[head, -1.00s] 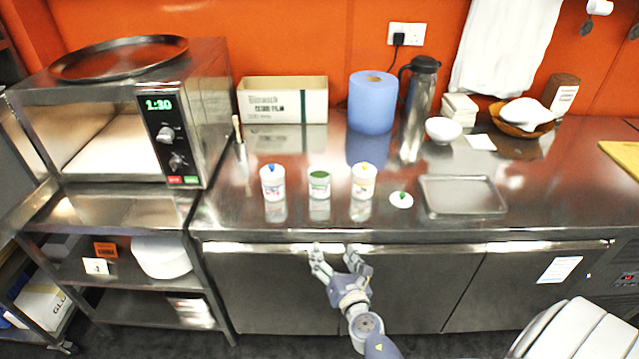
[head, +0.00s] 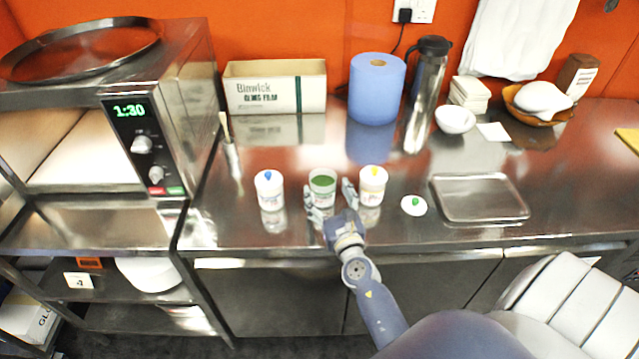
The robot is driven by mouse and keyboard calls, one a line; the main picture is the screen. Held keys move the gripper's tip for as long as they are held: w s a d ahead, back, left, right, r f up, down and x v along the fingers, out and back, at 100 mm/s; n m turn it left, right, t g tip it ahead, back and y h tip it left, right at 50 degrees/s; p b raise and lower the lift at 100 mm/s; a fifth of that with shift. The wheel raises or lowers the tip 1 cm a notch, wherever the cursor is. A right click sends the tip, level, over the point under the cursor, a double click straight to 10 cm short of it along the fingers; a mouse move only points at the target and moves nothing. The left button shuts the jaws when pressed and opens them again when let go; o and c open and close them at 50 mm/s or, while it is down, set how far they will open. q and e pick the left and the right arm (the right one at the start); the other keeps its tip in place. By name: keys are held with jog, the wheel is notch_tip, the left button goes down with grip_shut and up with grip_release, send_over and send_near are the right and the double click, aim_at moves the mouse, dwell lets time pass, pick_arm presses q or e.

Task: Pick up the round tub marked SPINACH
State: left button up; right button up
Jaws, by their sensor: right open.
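Three small round white tubs stand in a row on the steel counter; their labels are too small to read. The middle tub (head: 321,190) has no lid and shows green contents. The left tub (head: 269,187) has a white lid with a blue knob, and the right tub (head: 372,181) a lid with a yellow knob. My right gripper (head: 331,196) is open at the middle tub, one finger on each side of it; I cannot tell whether they touch it. The right finger is also close to the right tub. My left gripper is out of view.
A loose lid with a green knob (head: 414,205) lies right of the tubs, beside a shallow metal tray (head: 480,198). Behind stand a cling film box (head: 275,88), a blue paper roll (head: 375,90) and a steel flask (head: 426,85). A microwave (head: 150,120) is at left.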

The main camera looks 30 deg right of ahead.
aim_at(319, 170)
jog(key=x, duration=0.3)
jog(key=shift+s+r, duration=0.1)
jog(key=shift+r, duration=0.25)
jog(key=shift+w+d, duration=0.1)
jog(key=shift+w, duration=0.2)
jog(key=x, duration=0.3)
jog(key=p+x, duration=0.1)
jog(key=shift+w+r, duration=0.15)
jog(key=shift+r, duration=0.1)
jog(key=shift+w+d, duration=0.2)
jog(key=shift+w, duration=0.35)
jog(key=shift+s, duration=0.1)
jog(key=c, duration=1.7)
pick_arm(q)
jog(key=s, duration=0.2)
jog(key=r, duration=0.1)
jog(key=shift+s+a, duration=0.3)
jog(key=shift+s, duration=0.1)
pick_arm(e)
grip_shut()
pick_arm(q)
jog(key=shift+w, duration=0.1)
